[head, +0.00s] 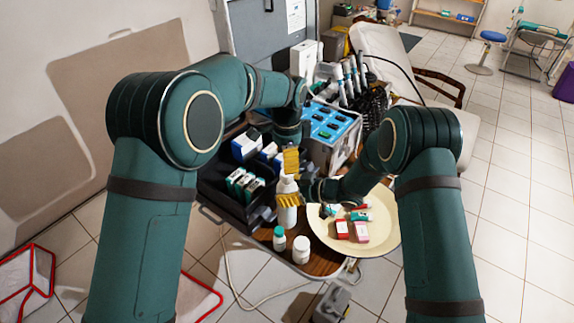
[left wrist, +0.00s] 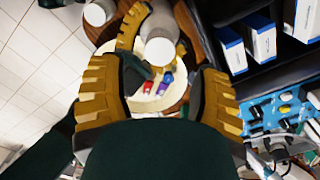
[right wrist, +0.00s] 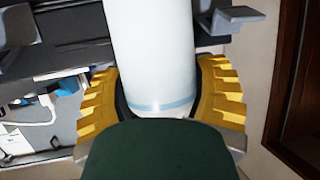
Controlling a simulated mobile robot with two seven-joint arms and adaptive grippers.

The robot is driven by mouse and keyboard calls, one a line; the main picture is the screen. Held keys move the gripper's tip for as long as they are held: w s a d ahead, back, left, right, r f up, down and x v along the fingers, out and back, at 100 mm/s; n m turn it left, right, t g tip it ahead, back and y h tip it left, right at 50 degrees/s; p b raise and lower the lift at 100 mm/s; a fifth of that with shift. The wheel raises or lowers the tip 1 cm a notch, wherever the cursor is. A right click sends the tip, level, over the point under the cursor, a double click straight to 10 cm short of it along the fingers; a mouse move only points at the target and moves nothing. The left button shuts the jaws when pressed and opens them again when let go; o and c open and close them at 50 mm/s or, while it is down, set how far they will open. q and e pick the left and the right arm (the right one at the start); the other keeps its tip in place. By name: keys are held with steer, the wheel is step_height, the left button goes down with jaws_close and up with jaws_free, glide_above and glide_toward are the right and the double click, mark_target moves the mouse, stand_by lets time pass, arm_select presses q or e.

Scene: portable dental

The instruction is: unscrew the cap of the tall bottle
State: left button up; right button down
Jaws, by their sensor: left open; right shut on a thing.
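The tall white bottle (head: 287,215) stands upright near the front edge of the wooden table top. My right gripper (head: 289,200) is shut around its body from the right side. In the right wrist view the white body with a pale blue band (right wrist: 152,60) lies between both yellow fingers. The bottle's white cap (left wrist: 160,51) shows from above as a round disc in the left wrist view. My left gripper (head: 291,165) is open above the bottle top, its fingers pointing down. Whether its fingers touch the cap cannot be told.
A small teal-capped bottle (head: 279,240) and a white jar (head: 301,250) stand in front of the tall bottle. A round cream tray (head: 386,232) with small boxes lies at its right. A black case (head: 215,187) with boxes is at its left. A blue-topped unit (head: 330,122) stands behind.

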arm_select(q)
steer(key=shift+r+m, duration=0.4)
steer(key=shift+f, duration=3.8)
jaws_close()
steer(key=shift+c, duration=0.5)
jaws_free()
steer(key=shift+r, duration=0.15)
steer(key=shift+o, duration=0.5)
step_height(320, 180, up, 8)
steer(key=shift+f, duration=4.15)
